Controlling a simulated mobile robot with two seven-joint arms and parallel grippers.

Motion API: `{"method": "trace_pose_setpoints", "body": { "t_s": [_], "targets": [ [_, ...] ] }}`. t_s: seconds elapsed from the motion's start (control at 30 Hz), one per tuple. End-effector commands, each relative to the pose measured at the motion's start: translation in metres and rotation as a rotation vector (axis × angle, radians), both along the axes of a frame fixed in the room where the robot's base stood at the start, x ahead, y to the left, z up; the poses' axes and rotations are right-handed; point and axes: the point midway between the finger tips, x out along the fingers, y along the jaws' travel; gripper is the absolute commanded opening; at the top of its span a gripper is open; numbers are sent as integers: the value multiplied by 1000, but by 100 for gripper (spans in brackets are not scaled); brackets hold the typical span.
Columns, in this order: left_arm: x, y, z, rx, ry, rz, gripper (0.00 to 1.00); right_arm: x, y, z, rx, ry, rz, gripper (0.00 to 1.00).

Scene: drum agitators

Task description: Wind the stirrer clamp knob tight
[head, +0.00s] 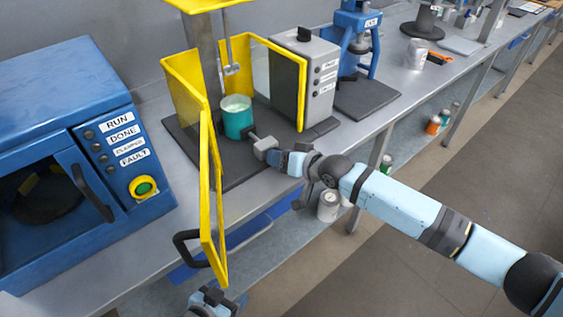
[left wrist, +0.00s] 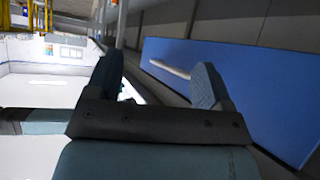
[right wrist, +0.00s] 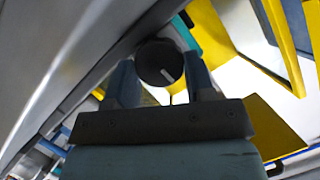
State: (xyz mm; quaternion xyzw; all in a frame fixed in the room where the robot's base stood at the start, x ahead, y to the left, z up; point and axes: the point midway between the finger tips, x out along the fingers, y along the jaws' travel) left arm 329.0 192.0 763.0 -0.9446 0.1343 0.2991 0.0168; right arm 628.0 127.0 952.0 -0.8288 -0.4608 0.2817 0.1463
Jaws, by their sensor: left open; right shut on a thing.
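The stirrer stands inside a yellow-framed guard, with its shaft (head: 231,60) hanging above a teal pot (head: 237,117). In the right wrist view, a round dark clamp knob (right wrist: 159,62) with a white mark sits between the fingers of my right gripper (right wrist: 160,80). In the head view my right gripper (head: 270,152) reaches in from the right, shut on the knob beside the pot; the knob is hard to make out there. My left gripper (head: 212,299) is low at the bottom edge, in front of the bench. It shows open and empty in the left wrist view (left wrist: 158,80).
A yellow guard door (head: 211,200) with a dark handle (head: 187,248) swings out over the bench front, close to my left gripper. A blue machine (head: 70,150) with a green button (head: 143,187) stands left. A grey control box (head: 318,80) and a blue press (head: 358,45) stand right.

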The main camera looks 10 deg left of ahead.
Motion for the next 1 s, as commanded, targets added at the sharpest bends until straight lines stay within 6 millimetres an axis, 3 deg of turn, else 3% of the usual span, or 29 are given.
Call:
{"method": "trace_pose_setpoints", "body": {
  "t_s": [0.03, 0.1, 0.27, 0.6, 1.0],
  "targets": [
    [1, -1, -15, -5, 6, 3, 75, 1, -1, -8, 23, 26, 0, 25],
    [1, -2, -24, -12, 16, 8, 75, 1, -1, -9, 58, 70, 0, 25],
    [6, -5, -36, -33, 20, 20, 75, 2, -1, -9, 131, 162, -1, 25],
    [12, -10, -37, -26, -33, 3, 75, 3, -2, -6, 231, 292, -1, 25],
    [9, -7, -39, -9, -36, -10, 75, 3, -2, -3, 254, 326, -2, 25]
  ]
}}
